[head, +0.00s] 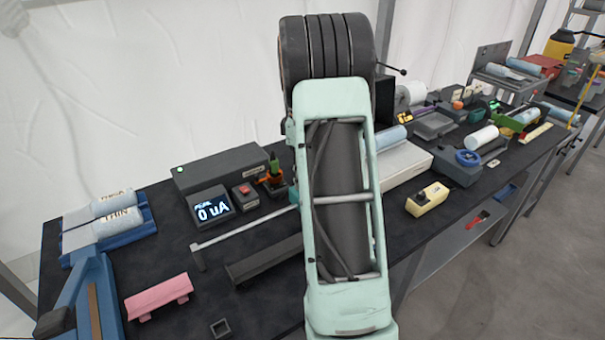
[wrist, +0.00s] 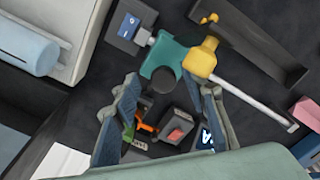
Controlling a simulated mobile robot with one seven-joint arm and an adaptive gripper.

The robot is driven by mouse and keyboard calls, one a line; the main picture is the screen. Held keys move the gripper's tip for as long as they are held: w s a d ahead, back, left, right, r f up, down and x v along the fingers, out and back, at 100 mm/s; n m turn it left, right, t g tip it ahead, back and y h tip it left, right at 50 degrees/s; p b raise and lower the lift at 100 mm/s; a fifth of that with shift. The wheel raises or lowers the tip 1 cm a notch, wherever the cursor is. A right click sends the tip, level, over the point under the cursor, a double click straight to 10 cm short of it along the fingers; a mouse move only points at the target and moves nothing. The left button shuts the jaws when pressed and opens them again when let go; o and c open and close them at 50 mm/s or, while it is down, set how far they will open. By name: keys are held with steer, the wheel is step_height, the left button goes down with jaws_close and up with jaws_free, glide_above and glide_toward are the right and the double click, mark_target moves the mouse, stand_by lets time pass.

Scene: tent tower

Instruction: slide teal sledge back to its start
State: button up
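The teal sledge (wrist: 160,56) lies on the dark table in the wrist view, with a round black knob (wrist: 166,80) on its near side. A yellow block (wrist: 202,57) touches or nearly touches its right side. A pale rail (wrist: 258,104) runs from the yellow block to the lower right. My gripper (wrist: 163,88) is open, its fingertips on either side of the knob with gaps; I cannot tell how far above it they are. In the head view my arm hides the gripper and nearly all the sledge; the rail (head: 245,229) shows left of the arm.
A dark channel (head: 265,262) lies alongside the rail. A display reading 0 uA (head: 211,207) and a red-button box (head: 245,195) stand behind the rail. A pink piece (head: 158,296) lies front left.

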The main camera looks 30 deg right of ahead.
step_height(320, 180, up, 12)
stand_by(0.4)
stand_by(0.4)
